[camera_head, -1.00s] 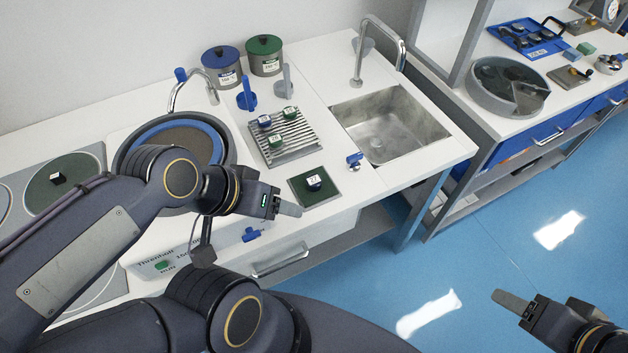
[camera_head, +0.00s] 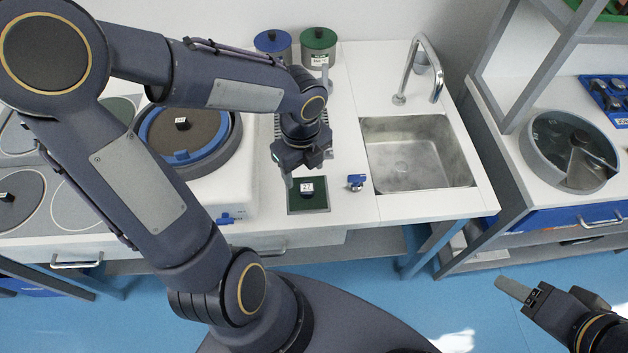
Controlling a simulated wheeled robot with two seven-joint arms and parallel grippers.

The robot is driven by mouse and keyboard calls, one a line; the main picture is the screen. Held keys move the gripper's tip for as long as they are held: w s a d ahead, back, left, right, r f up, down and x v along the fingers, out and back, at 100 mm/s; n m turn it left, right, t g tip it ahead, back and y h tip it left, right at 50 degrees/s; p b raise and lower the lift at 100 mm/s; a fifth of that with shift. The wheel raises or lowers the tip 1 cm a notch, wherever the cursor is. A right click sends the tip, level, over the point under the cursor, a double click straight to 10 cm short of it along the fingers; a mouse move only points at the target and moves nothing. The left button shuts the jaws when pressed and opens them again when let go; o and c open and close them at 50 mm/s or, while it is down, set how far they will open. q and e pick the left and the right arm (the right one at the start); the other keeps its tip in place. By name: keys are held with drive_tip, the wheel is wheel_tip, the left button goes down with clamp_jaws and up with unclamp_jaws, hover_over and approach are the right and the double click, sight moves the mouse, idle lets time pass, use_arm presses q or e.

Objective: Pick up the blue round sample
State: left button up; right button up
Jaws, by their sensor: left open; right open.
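A small dark, bluish round sample (camera_head: 306,188) with a white label reading 27 sits on a green square pad (camera_head: 318,207) on the counter. My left gripper (camera_head: 298,170) points down over the pad's back edge, just behind the sample. It looks apart from the sample and empty, with one finger showing at the left of the sample. It hides most of the slatted rack and any samples on it. My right gripper (camera_head: 518,290) is open and empty at the lower right, over the floor. Another dark labelled sample (camera_head: 181,123) lies on the grinding disc.
A grinder with a blue ring (camera_head: 215,150) stands left of the pad. A round grey tray (camera_head: 540,150) is on the right bench.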

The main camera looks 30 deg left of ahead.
sight(307, 188)
use_arm(q)
drive_tip(key=shift+w+d+f+m, duration=0.1)
drive_tip(key=shift+w+f+m, duration=0.1)
drive_tip(key=shift+f+m, duration=0.25)
drive_tip(key=shift+f, duration=0.25)
drive_tip(key=f, duration=0.2)
drive_tip(key=f+b, duration=0.1)
drive_tip(key=f, duration=0.4)
drive_tip(key=shift+w, duration=0.35)
clamp_jaws()
drive_tip(key=shift+r, duration=0.15)
